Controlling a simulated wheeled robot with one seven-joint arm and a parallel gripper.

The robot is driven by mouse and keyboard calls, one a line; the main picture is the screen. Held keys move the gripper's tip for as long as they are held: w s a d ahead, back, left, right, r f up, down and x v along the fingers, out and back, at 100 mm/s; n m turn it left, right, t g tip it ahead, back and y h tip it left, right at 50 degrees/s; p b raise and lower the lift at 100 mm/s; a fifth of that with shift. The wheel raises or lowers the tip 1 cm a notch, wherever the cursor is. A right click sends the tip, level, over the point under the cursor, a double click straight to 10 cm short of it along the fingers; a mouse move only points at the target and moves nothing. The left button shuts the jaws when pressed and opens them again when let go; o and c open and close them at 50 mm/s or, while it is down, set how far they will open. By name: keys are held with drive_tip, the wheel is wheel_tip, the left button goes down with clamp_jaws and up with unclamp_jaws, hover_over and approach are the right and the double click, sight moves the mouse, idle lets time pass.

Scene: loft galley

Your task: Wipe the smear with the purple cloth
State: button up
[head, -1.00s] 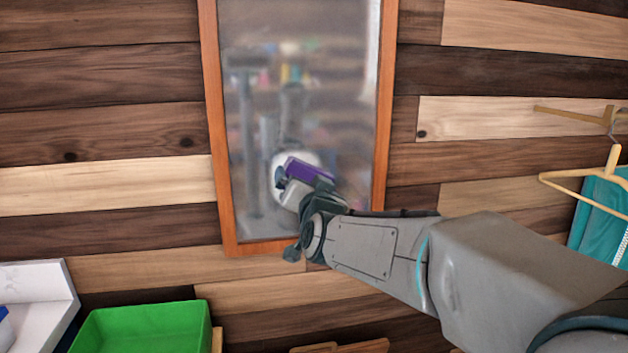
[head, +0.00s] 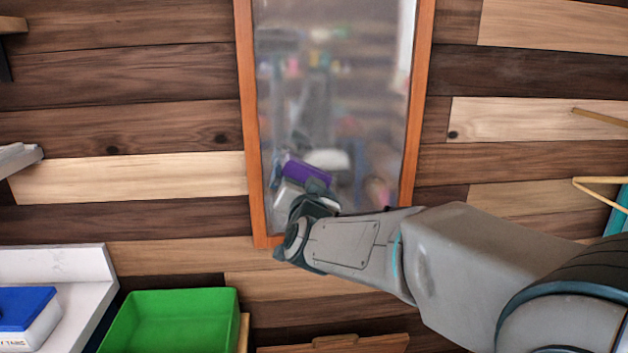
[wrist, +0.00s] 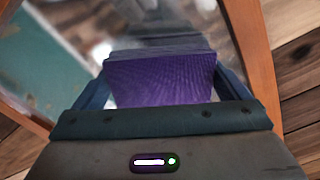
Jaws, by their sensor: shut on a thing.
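The purple cloth (head: 306,172) is folded into a block in my gripper (head: 304,184), at the lower part of a mirror (head: 335,90) in an orange-brown wooden frame. In the wrist view the cloth (wrist: 160,82) fills the space between the two fingers of my gripper (wrist: 160,70), its far edge toward the glass. I cannot tell if it touches the glass. I cannot make out the smear for certain. A pale blurred patch shows on the mirror right of the cloth, and it may be a reflection. My gripper and arm hide the mirror's lower part.
A green bin (head: 170,322) stands below left of the mirror. A white surface (head: 60,264) with a blue-lidded box (head: 25,310) is farther left. Hangers (head: 600,185) and a teal item (head: 617,222) are at the right.

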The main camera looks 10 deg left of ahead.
sight(319, 175)
drive_tip(key=shift+a, duration=0.3)
drive_tip(key=shift+s+a+r+p, duration=0.1)
drive_tip(key=shift+r+p, duration=0.75)
drive_tip(key=shift+r, duration=0.3)
drive_tip(key=d+b, duration=0.1)
drive_tip(key=d, duration=0.1)
drive_tip(key=w+d+b, duration=0.1)
drive_tip(key=d+b, duration=0.1)
drive_tip(key=shift+f, duration=0.15)
drive_tip(key=shift+w+d+f+b, duration=0.2)
drive_tip(key=shift+d+b, duration=0.6)
drive_tip(key=shift+b, duration=0.2)
drive_tip(key=shift+w+d+r+b, duration=0.1)
drive_tip(key=shift+w+d+b, duration=0.05)
drive_tip(key=shift+d+b, duration=0.3)
drive_tip(key=shift+w+d+r+b, duration=0.1)
drive_tip(key=shift+d+b, duration=0.25)
drive_tip(key=shift+d, duration=0.05)
drive_tip(key=d+b, duration=0.2)
drive_tip(key=b, duration=0.1)
drive_tip(key=shift+w+d+f+b, duration=0.2)
drive_tip(key=shift+w+d+b, duration=0.1)
drive_tip(key=shift+w, duration=0.05)
drive_tip(key=shift+w+d+r+b, duration=0.1)
drive_tip(key=shift+d+r+b, duration=0.1)
drive_tip(key=shift+d+b, duration=0.35)
